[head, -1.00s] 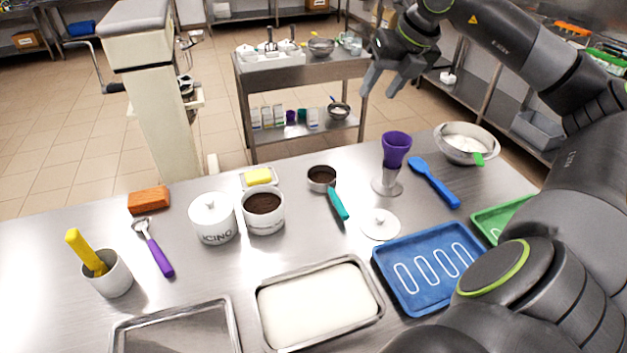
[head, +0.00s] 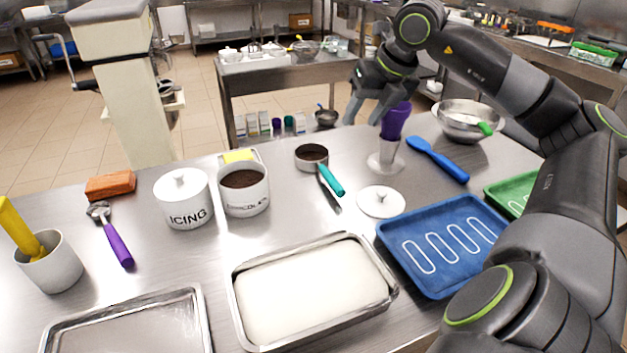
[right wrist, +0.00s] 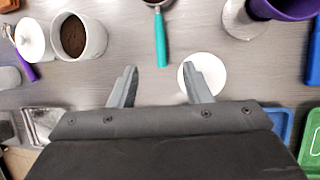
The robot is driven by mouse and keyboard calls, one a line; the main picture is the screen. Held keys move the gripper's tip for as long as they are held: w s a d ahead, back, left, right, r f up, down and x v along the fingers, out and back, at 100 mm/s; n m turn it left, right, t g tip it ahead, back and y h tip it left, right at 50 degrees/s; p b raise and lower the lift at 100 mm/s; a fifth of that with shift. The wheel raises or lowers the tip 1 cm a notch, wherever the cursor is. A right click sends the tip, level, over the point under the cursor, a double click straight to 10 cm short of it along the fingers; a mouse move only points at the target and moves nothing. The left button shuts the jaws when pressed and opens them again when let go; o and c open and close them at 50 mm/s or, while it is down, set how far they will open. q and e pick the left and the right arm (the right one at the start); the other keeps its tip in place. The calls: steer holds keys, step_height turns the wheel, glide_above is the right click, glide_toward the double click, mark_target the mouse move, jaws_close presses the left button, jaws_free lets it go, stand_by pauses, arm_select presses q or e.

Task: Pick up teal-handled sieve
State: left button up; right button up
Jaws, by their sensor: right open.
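The teal-handled sieve (head: 313,157) lies on the steel table, its round cup holding dark powder and its teal handle (head: 331,180) pointing toward the front right. In the right wrist view, the teal handle (right wrist: 161,40) is at the top centre, beyond my fingertips, with the cup mostly cut off. My right gripper (head: 364,112) is in the air over the far side of the table, to the right of the sieve and near the purple cup. In the right wrist view my right gripper (right wrist: 160,75) is open with nothing between its fingers. My left gripper is not in view.
A purple cup in a clear stand (head: 395,122) is right of the sieve. A white lid (head: 381,202) lies near the handle's end. The chocolate pot (head: 245,200) and icing pot (head: 183,205) stand left. A blue tray (head: 445,285) and white-filled pan (head: 238,310) are in front.

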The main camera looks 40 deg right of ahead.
steer(key=f, duration=0.2)
steer(key=p, duration=0.1)
glide_above(328, 171)
steer(key=s, duration=0.3)
steer(key=f, duration=1)
steer(key=shift+s+d, duration=0.2)
steer(key=shift+d, duration=0.1)
steer(key=shift+w+f, duration=0.3)
steer(key=shift+f, duration=0.2)
steer(key=shift+w+p+x, duration=0.15)
steer(key=shift+p+x, duration=0.2)
steer(key=shift+x, duration=0.9)
steer(key=shift+w+p+x, duration=0.15)
steer(key=shift+p+x, duration=0.15)
steer(key=shift+x, duration=0.95)
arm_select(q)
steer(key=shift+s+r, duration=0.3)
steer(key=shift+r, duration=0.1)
arm_select(e)
steer(key=shift+a+r, duration=0.1)
steer(key=shift+r, duration=0.1)
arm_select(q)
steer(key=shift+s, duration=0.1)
arm_select(e)
jaws_close()
